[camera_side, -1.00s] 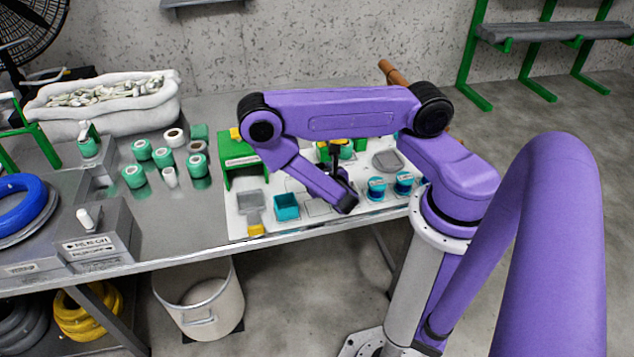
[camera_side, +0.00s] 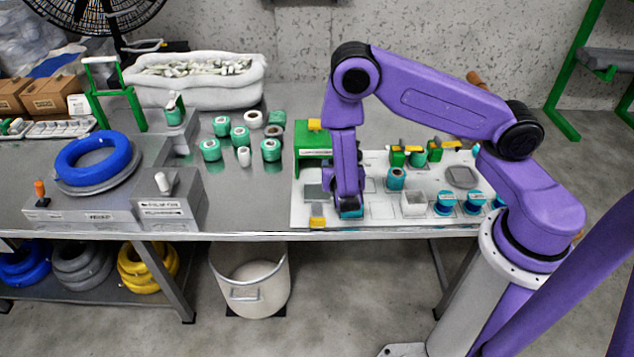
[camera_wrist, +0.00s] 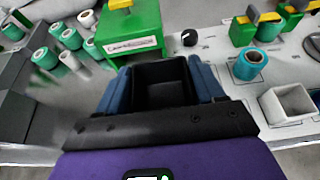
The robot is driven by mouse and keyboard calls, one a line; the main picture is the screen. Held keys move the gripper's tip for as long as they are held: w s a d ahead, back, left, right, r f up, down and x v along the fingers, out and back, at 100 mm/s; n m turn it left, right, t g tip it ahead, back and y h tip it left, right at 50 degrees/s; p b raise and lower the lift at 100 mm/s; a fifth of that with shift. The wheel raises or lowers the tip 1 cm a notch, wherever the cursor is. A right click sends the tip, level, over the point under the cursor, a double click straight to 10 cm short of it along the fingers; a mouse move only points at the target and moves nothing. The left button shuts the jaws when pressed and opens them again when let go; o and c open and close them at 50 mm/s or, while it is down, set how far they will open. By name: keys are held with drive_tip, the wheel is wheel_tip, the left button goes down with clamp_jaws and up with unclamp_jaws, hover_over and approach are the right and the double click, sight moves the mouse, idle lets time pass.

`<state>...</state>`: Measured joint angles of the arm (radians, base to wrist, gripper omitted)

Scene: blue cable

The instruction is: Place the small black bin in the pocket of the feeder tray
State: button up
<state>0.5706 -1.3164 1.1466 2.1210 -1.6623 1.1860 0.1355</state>
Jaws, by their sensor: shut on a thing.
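In the wrist view a small bin with a black interior (camera_wrist: 165,85) sits between the blue sides of my gripper (camera_wrist: 163,93), which is shut on it. In the side view my gripper (camera_side: 349,204) points down, low over the left part of the white feeder tray (camera_side: 385,218). A teal box-like part (camera_side: 351,212) shows under it. I cannot tell whether this is the held bin or something below it. A grey square, perhaps a pocket (camera_side: 316,193), lies just left of my gripper. The bin's underside is hidden.
A green block (camera_side: 313,150) stands behind my gripper, and a yellow piece (camera_side: 317,221) is at the tray's front edge. A white open bin (camera_side: 413,204), a teal spool (camera_side: 396,179) and more spools (camera_side: 445,204) stand to the right.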

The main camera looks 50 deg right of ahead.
drive_tip(key=w+f, duration=0.4)
drive_tip(key=w, duration=0.1)
drive_tip(key=w+f, duration=0.2)
drive_tip(key=shift+w+d, duration=0.15)
drive_tip(key=shift+d, duration=0.05)
drive_tip(key=shift+w+f, duration=0.7)
drive_tip(key=shift+f, duration=0.2)
drive_tip(key=shift+s+f, duration=0.1)
drive_tip(key=shift+f, duration=1.35)
drive_tip(key=shift+f, duration=0.1)
drive_tip(key=o, duration=1)
drive_tip(key=shift+a+r, duration=0.1)
drive_tip(key=shift+r, duration=0.1)
drive_tip(key=v, duration=1.1)
drive_tip(key=shift+s+a, duration=0.25)
drive_tip(key=shift+s, duration=0.1)
